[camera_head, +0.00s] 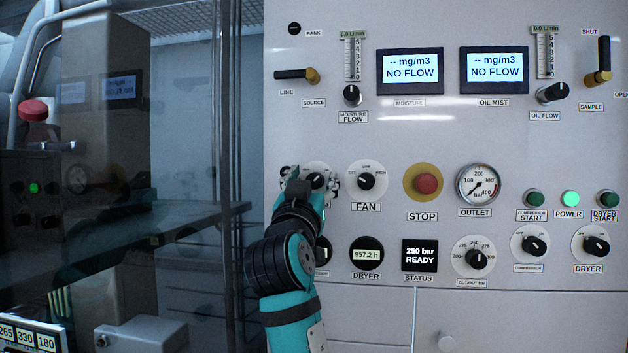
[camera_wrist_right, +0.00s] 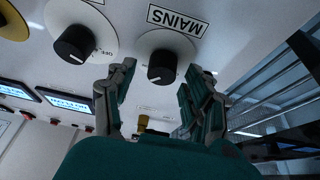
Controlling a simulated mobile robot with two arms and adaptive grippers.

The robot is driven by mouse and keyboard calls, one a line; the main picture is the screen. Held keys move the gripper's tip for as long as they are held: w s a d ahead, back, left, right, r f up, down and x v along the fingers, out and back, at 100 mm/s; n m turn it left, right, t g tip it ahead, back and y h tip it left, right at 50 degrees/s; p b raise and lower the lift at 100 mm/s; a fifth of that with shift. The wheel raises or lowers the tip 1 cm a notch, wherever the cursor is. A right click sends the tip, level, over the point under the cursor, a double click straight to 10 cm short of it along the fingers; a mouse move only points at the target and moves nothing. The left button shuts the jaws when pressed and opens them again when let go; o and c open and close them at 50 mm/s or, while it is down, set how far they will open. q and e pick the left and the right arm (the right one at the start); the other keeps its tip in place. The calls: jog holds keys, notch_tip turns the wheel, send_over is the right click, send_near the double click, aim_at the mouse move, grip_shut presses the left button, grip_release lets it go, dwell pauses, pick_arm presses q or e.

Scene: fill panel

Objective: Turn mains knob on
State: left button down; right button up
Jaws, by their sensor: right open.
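The mains knob (camera_wrist_right: 161,66) is a black round knob with a pointer line on a white disc, beside a MAINS label (camera_wrist_right: 176,20) in the right wrist view. In the head view the knob (camera_head: 316,180) is partly hidden by my right gripper (camera_head: 308,186), which is up at the panel from below. In the wrist view the open fingers of my right gripper (camera_wrist_right: 161,78) stand on either side of the knob. I cannot tell whether they touch it. My left gripper is not in view.
The fan knob (camera_head: 366,181) is just right of the mains knob, then the red stop button (camera_head: 427,184) and the outlet gauge (camera_head: 479,185). The power light (camera_head: 570,198) glows green. The status display (camera_head: 420,256) reads 250 bar READY. A glass-like partition stands at left.

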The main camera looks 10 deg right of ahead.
notch_tip(320, 180, up, 10)
jog(key=shift+s+f, duration=0.1)
jog(key=shift+s, duration=0.05)
dwell(0.5)
jog(key=shift+a, duration=0.1)
